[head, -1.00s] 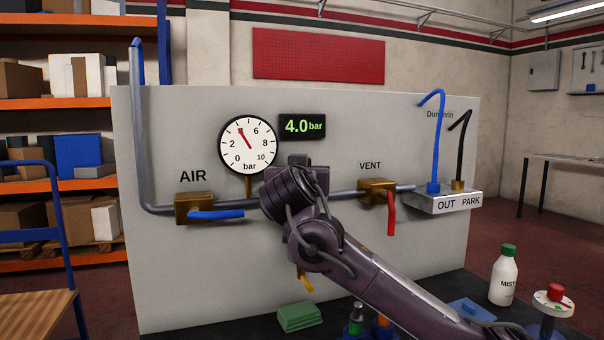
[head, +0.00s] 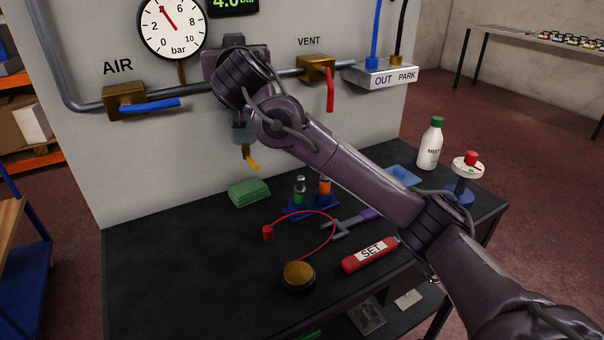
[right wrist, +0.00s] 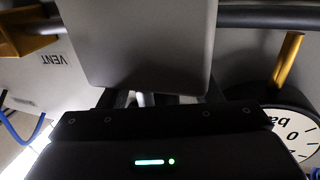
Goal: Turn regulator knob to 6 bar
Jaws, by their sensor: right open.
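The gauge (head: 172,25) on the panel has its red needle near 4, and the digital display (head: 232,4), cut off by the top edge, reads 4.0. My right arm reaches across to the regulator on the pipe, and its wrist hides most of the regulator and the knob. The regulator's bowl (head: 243,133) shows below the wrist. In the right wrist view my right gripper (right wrist: 162,98) is open, its dark fingers partly hidden by a grey block (right wrist: 140,40) close in front. I cannot tell whether the fingers touch the knob. My left gripper is not in view.
The AIR valve (head: 126,100) with blue lever is left of the wrist, the VENT valve (head: 316,68) with red lever right.

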